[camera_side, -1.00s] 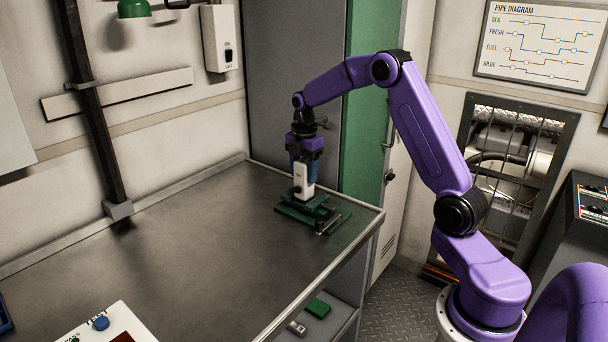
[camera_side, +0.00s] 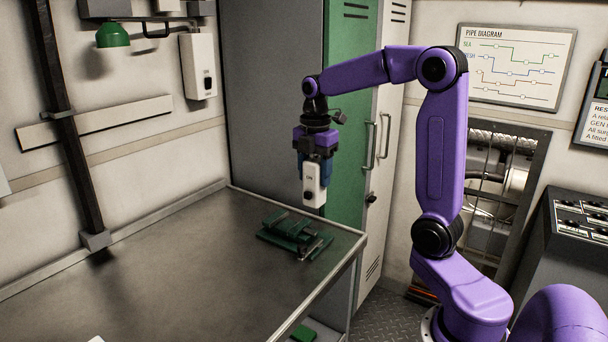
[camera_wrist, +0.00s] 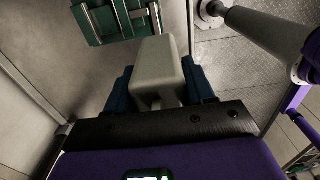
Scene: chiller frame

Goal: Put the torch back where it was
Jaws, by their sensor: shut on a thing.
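A white block-shaped thing with a dark round spot, which looks like the torch (camera_side: 314,184), hangs upright from my gripper (camera_side: 316,164). My gripper's blue fingers are shut on its upper part. In the wrist view the torch (camera_wrist: 159,62) is a pale block between the two dark blue fingers. A green fixture (camera_side: 290,238) with a small metal bar lies on the table below, and the torch is clear above it. The fixture also shows at the top of the wrist view (camera_wrist: 112,22).
The grey metal table (camera_side: 190,275) is mostly bare. A tall grey and green locker (camera_side: 275,95) stands close behind my gripper. A white box with a dark switch (camera_side: 198,68) and a green lamp (camera_side: 113,35) are on the left wall. The table's right edge is near the fixture.

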